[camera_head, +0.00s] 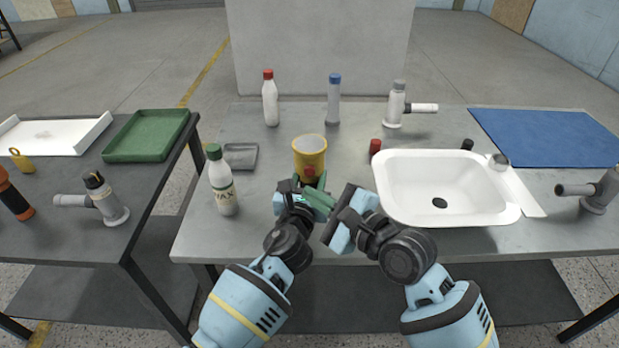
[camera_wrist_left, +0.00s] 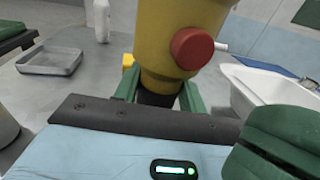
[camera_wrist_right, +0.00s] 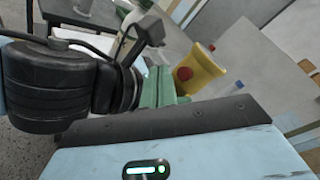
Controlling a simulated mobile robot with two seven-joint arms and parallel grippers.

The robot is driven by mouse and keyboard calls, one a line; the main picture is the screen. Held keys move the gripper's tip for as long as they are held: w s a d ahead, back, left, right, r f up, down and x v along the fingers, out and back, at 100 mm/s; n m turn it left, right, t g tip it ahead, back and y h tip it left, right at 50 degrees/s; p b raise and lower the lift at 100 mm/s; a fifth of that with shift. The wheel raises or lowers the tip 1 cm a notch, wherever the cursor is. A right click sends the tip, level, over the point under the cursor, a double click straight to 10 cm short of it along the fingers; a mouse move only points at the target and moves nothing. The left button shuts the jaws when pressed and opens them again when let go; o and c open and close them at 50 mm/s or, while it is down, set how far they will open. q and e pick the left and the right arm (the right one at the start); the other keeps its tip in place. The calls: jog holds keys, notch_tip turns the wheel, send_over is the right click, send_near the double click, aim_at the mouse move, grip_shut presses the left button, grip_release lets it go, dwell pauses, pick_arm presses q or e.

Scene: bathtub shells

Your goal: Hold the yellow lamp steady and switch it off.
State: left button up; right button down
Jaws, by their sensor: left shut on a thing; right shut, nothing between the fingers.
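The yellow lamp (camera_head: 309,168) stands upright on the grey table, with a pale top. It also shows in the left wrist view (camera_wrist_left: 160,30) and the right wrist view (camera_wrist_right: 207,72). My left gripper (camera_wrist_left: 158,92) is shut on the lamp's lower part, one green finger on each side. My right gripper (camera_head: 317,196) is shut and empty, its green fingertips just in front of the lamp, near the button.
A white basin (camera_head: 447,212) lies right of the lamp. A green-capped bottle (camera_head: 222,185) and grey tray (camera_head: 240,156) stand left. A red-capped bottle (camera_head: 270,104), blue-capped bottle (camera_head: 334,104) and grey tap (camera_head: 395,105) stand behind. A dark red cap (camera_head: 375,147) is close right.

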jog(key=shift+s, duration=1.45)
pick_arm(q)
jog(key=o, duration=1.2)
jog(key=shift+c, duration=0.2)
jog(key=shift+s, duration=0.1)
jog(key=s+a, duration=0.2)
jog(key=s, duration=0.9)
jog(key=shift+s+a, duration=0.2)
jog(key=shift+s, duration=0.1)
